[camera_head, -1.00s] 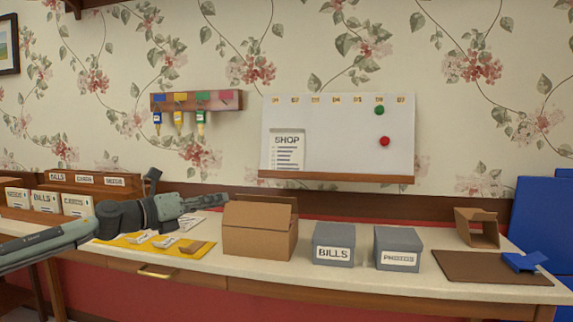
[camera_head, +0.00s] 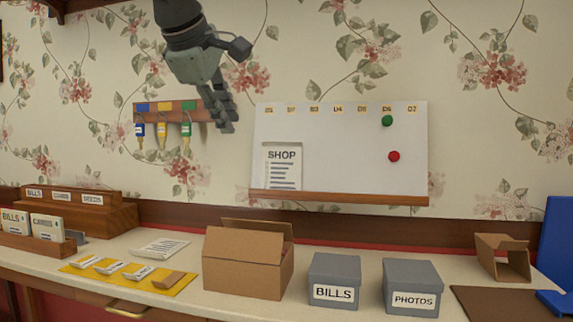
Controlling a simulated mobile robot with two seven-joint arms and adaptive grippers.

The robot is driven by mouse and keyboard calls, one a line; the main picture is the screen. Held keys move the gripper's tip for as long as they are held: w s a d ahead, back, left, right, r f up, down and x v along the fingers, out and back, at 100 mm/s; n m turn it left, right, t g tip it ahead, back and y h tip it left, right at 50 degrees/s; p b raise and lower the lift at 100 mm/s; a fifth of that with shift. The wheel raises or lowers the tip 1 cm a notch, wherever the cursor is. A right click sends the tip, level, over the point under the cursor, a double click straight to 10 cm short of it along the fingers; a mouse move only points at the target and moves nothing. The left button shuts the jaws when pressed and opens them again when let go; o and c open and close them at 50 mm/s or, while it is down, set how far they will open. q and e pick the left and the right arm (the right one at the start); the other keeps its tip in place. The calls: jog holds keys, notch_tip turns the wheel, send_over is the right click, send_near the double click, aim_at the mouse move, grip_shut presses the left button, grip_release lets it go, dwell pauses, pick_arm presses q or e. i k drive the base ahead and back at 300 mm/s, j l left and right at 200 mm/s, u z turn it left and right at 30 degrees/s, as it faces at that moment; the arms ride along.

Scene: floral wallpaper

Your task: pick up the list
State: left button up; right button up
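The list is a white sheet headed SHOP (camera_head: 282,168) with lines of text. It stands upright at the lower left of the white board (camera_head: 345,150), at the board's wooden ledge. My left gripper (camera_head: 228,125) hangs from above, fingers pointing down, in front of the key rack's right end. It is to the left of and above the list, apart from it in the picture. Its fingers show from the side and overlap, so I cannot tell whether they are open. I see nothing held in them. My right gripper is not in view.
The rack (camera_head: 150,107) with hanging tags is left of the board; my gripper hides its right end. Below on the counter stand an open cardboard box (camera_head: 240,265) and grey boxes marked BILLS (camera_head: 333,270) and PHOTOS (camera_head: 410,280). Papers (camera_head: 160,247) lie left.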

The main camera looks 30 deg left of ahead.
aim_at(282, 160)
jog(key=i+j, duration=0.2)
jog(key=i, duration=0.3)
jog(key=i+j, duration=0.15)
jog(key=i, duration=0.4)
